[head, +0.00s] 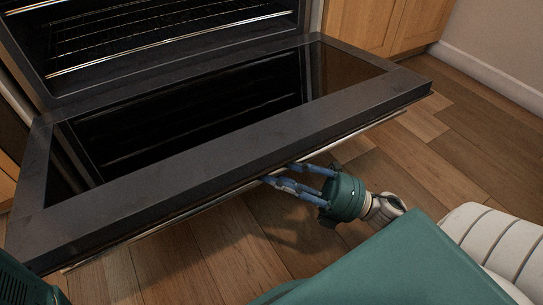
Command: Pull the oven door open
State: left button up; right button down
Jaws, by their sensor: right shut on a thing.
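The oven door (190,175) is folded far down, close to level, with its dark glass inner face upward. The oven cavity (110,60) behind it stands open and shows wire racks. A thin metal door handle (222,196) runs along under the door's outer edge. My right gripper (272,181) is at this edge, right of its middle, with blue fingers shut on the handle. The fingertips are partly hidden under the door's edge. My left gripper does not show.
Wooden cabinets (372,22) stand right of the oven, beside a pale wall with a white baseboard (490,78). The wooden floor (440,150) is clear to the right of the door. My green body fills the lower right.

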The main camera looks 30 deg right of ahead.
jog(key=shift+f, duration=1.1)
jog(key=c, duration=1.7)
grip_release()
jog(key=shift+s+d, duration=0.1)
jog(key=v, duration=1.2)
